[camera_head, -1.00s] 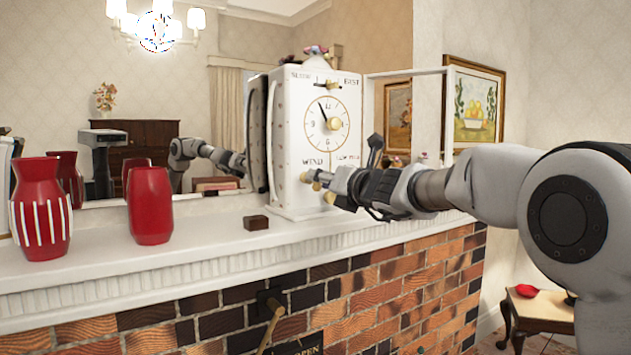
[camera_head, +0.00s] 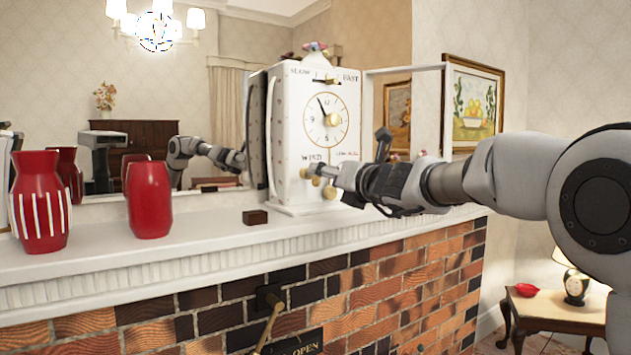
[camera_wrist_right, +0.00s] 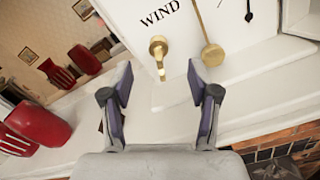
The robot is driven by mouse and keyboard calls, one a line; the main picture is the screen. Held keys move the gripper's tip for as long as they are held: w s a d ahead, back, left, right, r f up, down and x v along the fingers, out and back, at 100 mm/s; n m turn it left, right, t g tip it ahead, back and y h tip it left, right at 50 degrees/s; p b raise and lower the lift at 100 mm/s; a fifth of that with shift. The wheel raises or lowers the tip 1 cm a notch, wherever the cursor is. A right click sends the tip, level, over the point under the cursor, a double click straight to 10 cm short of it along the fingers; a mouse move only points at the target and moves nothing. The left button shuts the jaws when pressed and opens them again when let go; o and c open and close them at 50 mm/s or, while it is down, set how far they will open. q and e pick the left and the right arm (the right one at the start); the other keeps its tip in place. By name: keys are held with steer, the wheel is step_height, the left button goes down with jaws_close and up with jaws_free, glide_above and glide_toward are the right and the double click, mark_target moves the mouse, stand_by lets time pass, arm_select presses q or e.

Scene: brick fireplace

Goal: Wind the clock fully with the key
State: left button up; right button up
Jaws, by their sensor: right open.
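The white clock (camera_head: 292,125) stands upright on the mantel, its dial facing right of my view, with "WIND" lettered low on its front. The brass key (camera_wrist_right: 159,57) sticks out of the front just under "WIND" in the right wrist view. A brass pendulum-like piece (camera_wrist_right: 212,55) hangs beside it on the right. My right gripper (camera_wrist_right: 161,92) is open, with its two fingers apart on either side of the space just below the key. It holds nothing. In the head view my right gripper (camera_head: 328,178) covers part of the clock's lower front. My left gripper is not directly in view.
The white mantel (camera_head: 190,250) also bears a red vase (camera_head: 149,200), a striped red vase (camera_head: 39,208) and a small dark block (camera_head: 255,217). A mirror behind reflects the room and a robot arm. A brass-handled lever (camera_head: 268,318) is on the brick front below.

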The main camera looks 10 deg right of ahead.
steer(key=b+v, duration=0.2)
steer(key=v, duration=0.3)
stand_by(0.3)
